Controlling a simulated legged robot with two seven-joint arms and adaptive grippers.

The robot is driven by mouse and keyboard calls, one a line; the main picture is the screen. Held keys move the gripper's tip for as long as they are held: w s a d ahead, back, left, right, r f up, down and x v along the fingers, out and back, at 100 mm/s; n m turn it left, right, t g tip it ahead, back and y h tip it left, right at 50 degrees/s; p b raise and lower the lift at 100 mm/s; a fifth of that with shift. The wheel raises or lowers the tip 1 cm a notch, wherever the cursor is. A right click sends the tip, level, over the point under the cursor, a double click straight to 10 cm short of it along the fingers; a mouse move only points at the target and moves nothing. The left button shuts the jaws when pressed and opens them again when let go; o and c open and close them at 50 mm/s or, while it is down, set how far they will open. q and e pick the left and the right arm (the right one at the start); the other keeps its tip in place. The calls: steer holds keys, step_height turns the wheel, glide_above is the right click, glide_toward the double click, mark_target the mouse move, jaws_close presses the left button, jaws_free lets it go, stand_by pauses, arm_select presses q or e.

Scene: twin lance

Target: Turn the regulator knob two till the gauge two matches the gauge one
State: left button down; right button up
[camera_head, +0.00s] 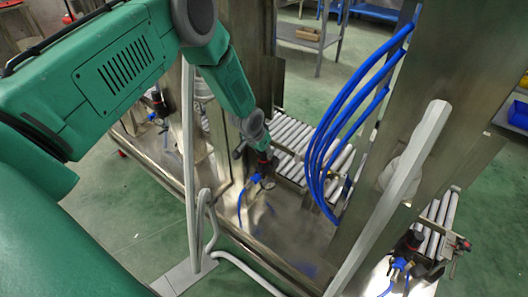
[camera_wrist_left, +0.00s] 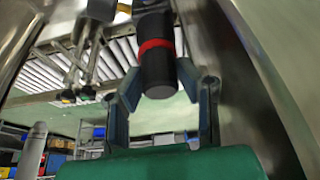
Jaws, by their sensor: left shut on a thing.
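My left gripper (camera_head: 259,148) reaches down to a regulator in the middle of the steel frame in the head view. In the left wrist view, its two fingers (camera_wrist_left: 160,78) are closed on either side of a black regulator knob (camera_wrist_left: 158,66) with a red ring. The regulator's blue fittings (camera_head: 256,178) show just below the gripper in the head view. Another regulator (camera_head: 413,241) with a dark knob and blue fittings stands at the lower right. A third dark regulator (camera_head: 159,102) is at the left, partly behind my arm. No gauge reading can be made out. My right gripper is out of view.
Blue hoses (camera_head: 345,110) arch down right of the gripper. A pale post (camera_head: 400,190) slants up at the right, and grey pipes (camera_head: 205,220) rise at the left. A roller conveyor (camera_head: 292,140) lies behind the regulator. Steel panels stand close by.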

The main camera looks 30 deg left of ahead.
arm_select(q)
steer(key=shift+w+r, duration=0.1)
steer(key=shift+w, duration=0.1)
steer(key=c, duration=1.2)
jaws_free()
steer(key=shift+s+a, duration=0.1)
